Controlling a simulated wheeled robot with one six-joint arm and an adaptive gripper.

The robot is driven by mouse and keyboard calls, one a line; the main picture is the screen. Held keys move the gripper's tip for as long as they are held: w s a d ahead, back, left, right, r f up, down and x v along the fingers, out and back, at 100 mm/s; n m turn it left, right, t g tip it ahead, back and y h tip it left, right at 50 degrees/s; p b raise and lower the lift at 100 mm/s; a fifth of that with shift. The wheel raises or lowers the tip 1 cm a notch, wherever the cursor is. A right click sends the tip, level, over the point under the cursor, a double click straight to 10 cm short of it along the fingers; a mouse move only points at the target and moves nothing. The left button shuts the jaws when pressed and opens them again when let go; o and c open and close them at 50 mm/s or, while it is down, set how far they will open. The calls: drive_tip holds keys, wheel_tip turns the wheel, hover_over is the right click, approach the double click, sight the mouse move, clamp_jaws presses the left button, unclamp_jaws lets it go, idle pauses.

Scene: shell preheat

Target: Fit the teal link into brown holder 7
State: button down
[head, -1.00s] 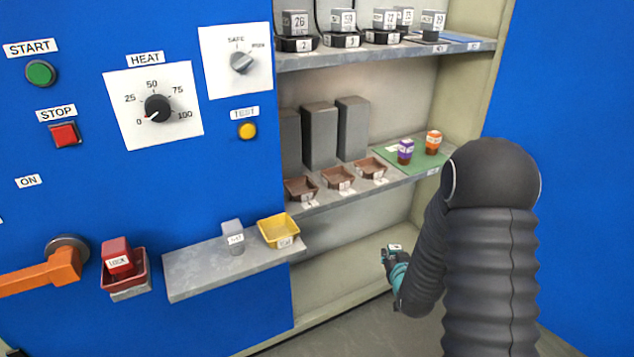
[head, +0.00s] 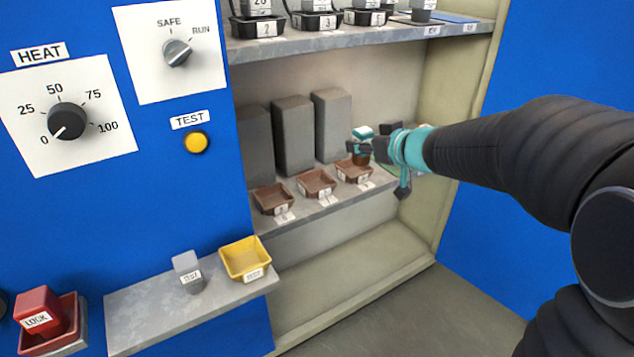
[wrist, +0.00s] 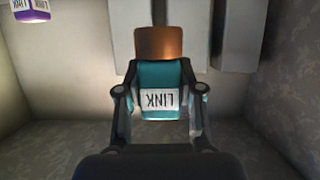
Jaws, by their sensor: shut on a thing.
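The teal link (head: 363,131) has a teal body, a white label and a brown end. My gripper (head: 367,147) is shut on it and holds it upright. In the wrist view the link (wrist: 160,76) sits between the two fingers of my gripper (wrist: 160,95), its LINK label upside down. Three brown holders stand in a row on the middle shelf: left (head: 273,199), middle (head: 316,184) and right (head: 353,172). Their tag numbers are too small to read surely. The link appears just above or behind the right holder; I cannot tell the exact gap.
Tall grey blocks (head: 294,137) stand behind the holders. My gripper covers most of the green mat; a purple link (wrist: 30,8) shows in the wrist view. The upper shelf (head: 300,47) runs overhead. A yellow tray (head: 245,259) sits on the lower left ledge (head: 140,310).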

drive_tip(key=shift+r, duration=0.25)
drive_tip(key=w+a+f+b, duration=0.1)
drive_tip(key=a+f+b, duration=0.1)
drive_tip(key=a, duration=0.1)
drive_tip(key=w+a+f+b, duration=0.2)
drive_tip(key=a, duration=0.2)
drive_tip(key=w+a+f+b, duration=0.1)
drive_tip(key=a+f+b, duration=0.1)
drive_tip(key=a, duration=0.1)
drive_tip(key=shift+w+a+f, duration=0.15)
drive_tip(key=shift+w+f, duration=0.2)
drive_tip(key=shift+f, duration=0.05)
drive_tip(key=shift+f+b, duration=1.5)
drive_tip(key=shift+f, duration=0.45)
drive_tip(key=shift+f, duration=0.3)
drive_tip(key=c, duration=0.7)
unclamp_jaws()
